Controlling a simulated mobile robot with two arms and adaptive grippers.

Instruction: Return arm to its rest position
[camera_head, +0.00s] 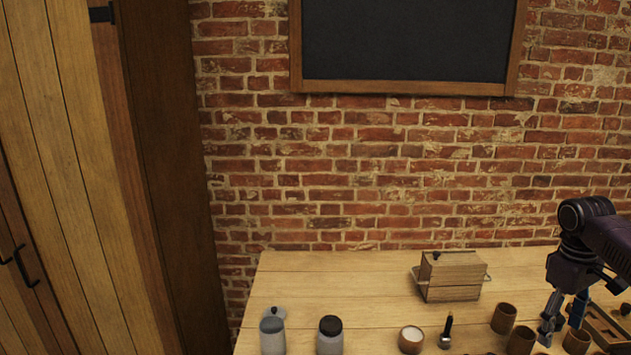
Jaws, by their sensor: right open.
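My right arm comes in from the right edge, and its gripper (562,321) points down at the right end of the table (350,283). The fingers are apart, among small wooden cups; I see nothing held between them. Two jars stand at the table's front left: a grey one (272,338) with a pale disc (278,312) just behind it, and one with a black top (330,337). Whether the grey jar is open is hard to tell. My left gripper is out of view. No batteries can be made out.
Wooden cups (504,318) and a tray (607,326) surround the right gripper. A wooden box (452,278) stands at the back. A cup with white contents (411,339) and a black-handled tool (447,330) are at the front. The table's back left is clear.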

